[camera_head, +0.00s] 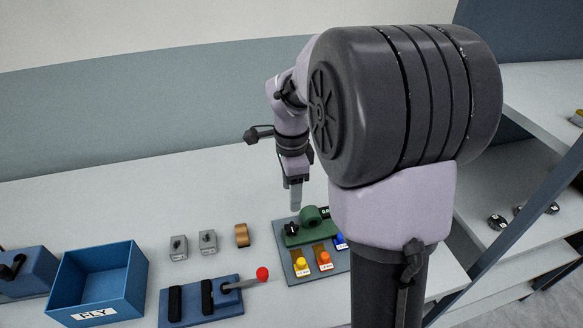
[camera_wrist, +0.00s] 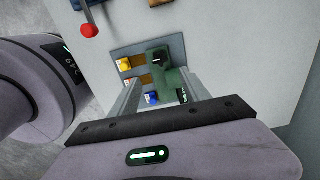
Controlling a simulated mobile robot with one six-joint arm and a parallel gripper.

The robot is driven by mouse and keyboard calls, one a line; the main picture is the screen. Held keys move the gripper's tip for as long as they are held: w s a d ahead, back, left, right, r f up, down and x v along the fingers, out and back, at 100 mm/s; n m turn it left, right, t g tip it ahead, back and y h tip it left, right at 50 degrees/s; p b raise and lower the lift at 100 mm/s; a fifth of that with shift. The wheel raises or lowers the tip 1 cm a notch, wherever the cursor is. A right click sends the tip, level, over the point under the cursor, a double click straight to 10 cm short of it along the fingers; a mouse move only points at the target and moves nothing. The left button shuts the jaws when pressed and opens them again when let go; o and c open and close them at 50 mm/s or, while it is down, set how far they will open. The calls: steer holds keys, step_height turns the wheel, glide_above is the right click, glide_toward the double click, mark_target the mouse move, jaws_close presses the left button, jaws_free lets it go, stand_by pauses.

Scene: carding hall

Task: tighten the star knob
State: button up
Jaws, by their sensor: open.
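The star knob appears to be the small black knob (camera_head: 291,229) on the left end of a green fixture (camera_head: 311,222), which is mounted on a grey board (camera_head: 301,276). In the wrist view the black knob (camera_wrist: 159,58) lies beyond the fingertips, on the green fixture (camera_wrist: 168,85). My gripper (camera_head: 295,207) points down above the board, close behind the knob in the head view. In the wrist view my gripper (camera_wrist: 162,76) is open, with its two fingers apart and nothing held. The gap between fingers and fixture is hard to judge.
The board carries yellow (camera_head: 301,264), orange (camera_head: 324,258) and blue (camera_head: 340,241) buttons. A red-tipped lever (camera_head: 262,274) on a blue base (camera_head: 200,300) stands close to its left. A blue bin (camera_head: 98,285) and small grey blocks (camera_head: 178,248) stand further left. The back of the table is clear.

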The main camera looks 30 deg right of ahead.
step_height(320, 180, up, 4)
steer(key=shift+r+p, duration=0.25)
steer(key=shift+p, duration=0.3)
steer(key=s+a+r+n+t+y+b, duration=0.1)
steer(key=s+a+r+n+t, duration=0.1)
steer(key=s+a+n, duration=0.6)
steer(key=s+a+r+n+t+y+b, duration=0.1)
steer(key=s+a+r+n+t, duration=0.1)
steer(key=s+a+n, duration=0.6)
steer(key=shift+s+a+n+t, duration=0.3)
steer(key=shift+s+n+t, duration=0.25)
steer(key=shift+t, duration=0.35)
steer(key=shift+r, duration=0.1)
